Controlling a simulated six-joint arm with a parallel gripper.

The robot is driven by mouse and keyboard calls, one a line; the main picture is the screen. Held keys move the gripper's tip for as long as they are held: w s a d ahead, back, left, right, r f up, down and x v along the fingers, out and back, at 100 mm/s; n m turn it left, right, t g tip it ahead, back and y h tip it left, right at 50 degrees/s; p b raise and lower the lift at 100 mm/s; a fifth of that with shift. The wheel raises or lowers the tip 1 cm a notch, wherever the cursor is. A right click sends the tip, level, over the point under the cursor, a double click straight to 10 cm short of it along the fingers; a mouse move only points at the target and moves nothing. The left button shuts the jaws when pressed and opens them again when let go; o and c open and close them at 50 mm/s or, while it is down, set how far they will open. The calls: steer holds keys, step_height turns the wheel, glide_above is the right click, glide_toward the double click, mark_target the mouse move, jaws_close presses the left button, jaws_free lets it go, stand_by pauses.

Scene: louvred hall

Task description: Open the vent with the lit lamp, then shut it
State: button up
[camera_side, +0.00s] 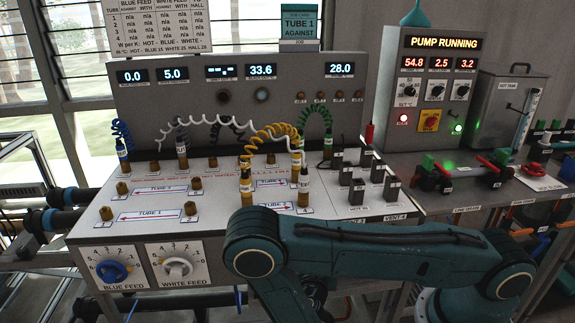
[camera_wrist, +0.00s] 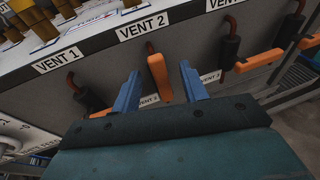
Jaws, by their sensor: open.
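In the wrist view the orange handle of vent 2 (camera_wrist: 160,78) sits below its white label (camera_wrist: 141,27) and runs down the picture. My gripper (camera_wrist: 159,88) is open, its two blue fingers on either side of this handle with visible gaps. The orange handle of vent 1 (camera_wrist: 100,113) is at the left, partly hidden by my gripper. The orange handle of vent 3 (camera_wrist: 259,60) is at the right and slants sideways. I cannot make out a lit vent lamp. In the side view my arm hides the vent handles and my fingers.
The console top (camera_side: 225,215) carries brass posts, coiled leads and several black switches (camera_side: 357,191). Blue and white feed dials (camera_side: 178,267) are on its front. A pump panel (camera_side: 433,84) with lit red and green lamps stands to the right. Another orange handle is at the wrist view's right edge.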

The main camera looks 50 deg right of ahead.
steer(key=shift+s+f+v, duration=0.15)
steer(key=shift+s+v, duration=0.05)
steer(key=shift+v, duration=1.1)
steer(key=shift+s+f+v, duration=0.15)
steer(key=shift+s+v, duration=0.05)
steer(key=shift+v, duration=1.1)
steer(key=shift+d, duration=0.2)
steer(key=shift+a, duration=0.15)
steer(key=s+a+r, duration=0.2)
steer(key=a+r, duration=0.2)
steer(key=r, duration=0.4)
steer(key=shift+s, duration=0.25)
steer(key=shift+d+r, duration=0.1)
steer(key=shift+d, duration=0.05)
